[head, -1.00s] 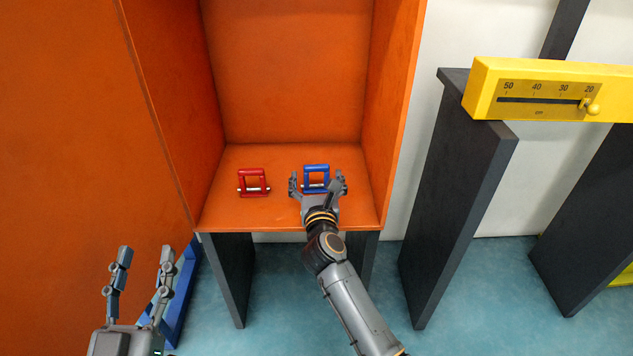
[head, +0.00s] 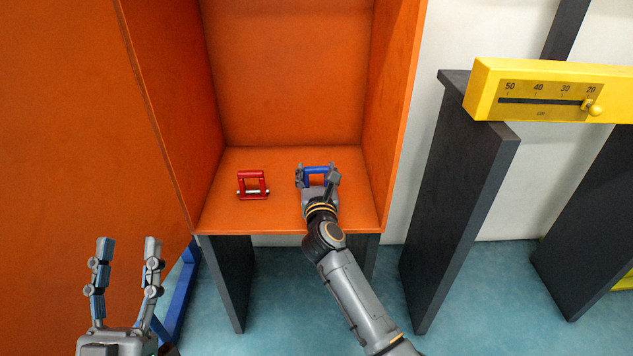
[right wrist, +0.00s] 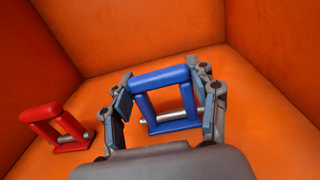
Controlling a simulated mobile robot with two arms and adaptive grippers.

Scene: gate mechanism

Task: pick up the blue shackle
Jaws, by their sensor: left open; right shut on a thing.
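The blue shackle (head: 318,169) stands on the orange shelf floor, to the right of a red shackle (head: 252,185). My right gripper (head: 318,177) is at the blue shackle with a finger on each side of it, shut on it. In the right wrist view the blue shackle (right wrist: 165,98) shows as a blue frame with a metal pin, between the fingers of the right gripper (right wrist: 165,100). Its lower front is partly hidden by my gripper in the head view. My left gripper (head: 127,255) is open and empty at the lower left, away from the shelf.
The orange cabinet (head: 290,70) walls in the shelf at the back and both sides. The red shackle also shows at the left in the right wrist view (right wrist: 55,128). A yellow scale box (head: 550,90) with a slider stands on dark supports (head: 465,200) to the right.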

